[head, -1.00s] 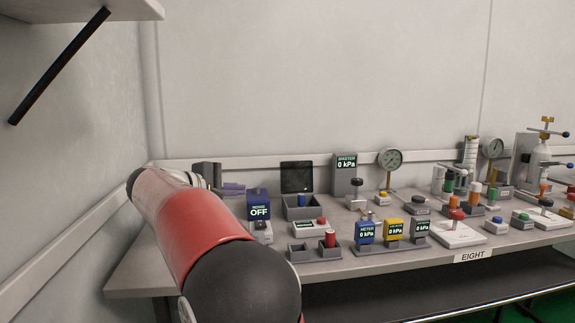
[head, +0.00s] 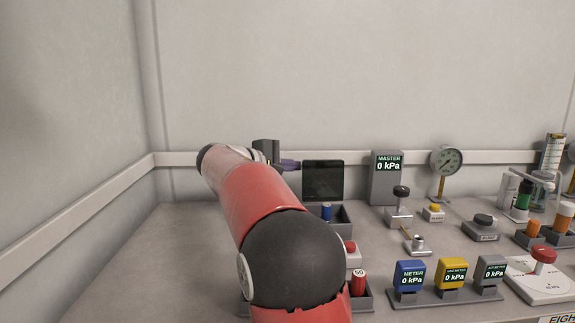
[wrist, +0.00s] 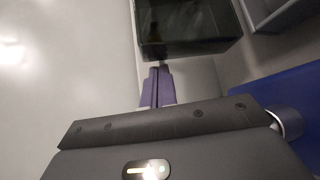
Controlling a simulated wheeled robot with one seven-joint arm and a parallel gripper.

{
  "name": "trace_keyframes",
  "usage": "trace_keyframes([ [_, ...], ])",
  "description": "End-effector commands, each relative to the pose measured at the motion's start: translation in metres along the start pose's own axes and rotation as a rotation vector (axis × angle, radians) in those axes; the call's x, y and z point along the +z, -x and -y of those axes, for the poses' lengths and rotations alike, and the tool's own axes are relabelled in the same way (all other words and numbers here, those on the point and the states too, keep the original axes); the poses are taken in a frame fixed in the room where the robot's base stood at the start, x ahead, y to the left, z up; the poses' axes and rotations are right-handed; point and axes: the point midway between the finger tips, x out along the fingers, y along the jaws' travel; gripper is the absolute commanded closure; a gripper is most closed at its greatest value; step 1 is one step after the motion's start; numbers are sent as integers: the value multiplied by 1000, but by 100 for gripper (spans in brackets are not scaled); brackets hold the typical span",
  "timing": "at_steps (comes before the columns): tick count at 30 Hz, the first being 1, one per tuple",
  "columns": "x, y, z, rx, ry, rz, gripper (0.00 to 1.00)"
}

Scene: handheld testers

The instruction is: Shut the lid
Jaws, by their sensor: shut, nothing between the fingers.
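The lid (head: 323,181) is a dark, glossy panel standing upright, open, at the back of a grey box (head: 346,222). A blue cylinder (head: 327,211) stands in the box, partly hidden by my arm. My gripper (head: 291,164) has purple fingers, shut and empty, just left of the lid near its upper edge. In the wrist view the fingertips (wrist: 158,72) point toward the lid (wrist: 188,28), near its lower left corner; I cannot tell whether they touch. A grey box wall (wrist: 268,14) shows at the top right there.
The master meter (head: 386,178), a round gauge (head: 446,162) and a rack of small meters (head: 447,293) stand right of the box. The bench left of my arm is clear.

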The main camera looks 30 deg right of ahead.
Motion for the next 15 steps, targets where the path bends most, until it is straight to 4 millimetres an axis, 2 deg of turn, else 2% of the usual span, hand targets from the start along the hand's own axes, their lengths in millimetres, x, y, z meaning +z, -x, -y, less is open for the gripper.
trace_keyframes([
  [1, 1, -11, 0, -1, 0, 3, 100],
  [6, 1, -40, 0, -2, 0, 2, 100],
  [10, 0, -53, 0, -1, 0, 1, 100],
  [15, 0, -60, 0, 0, 0, -1, 100],
])
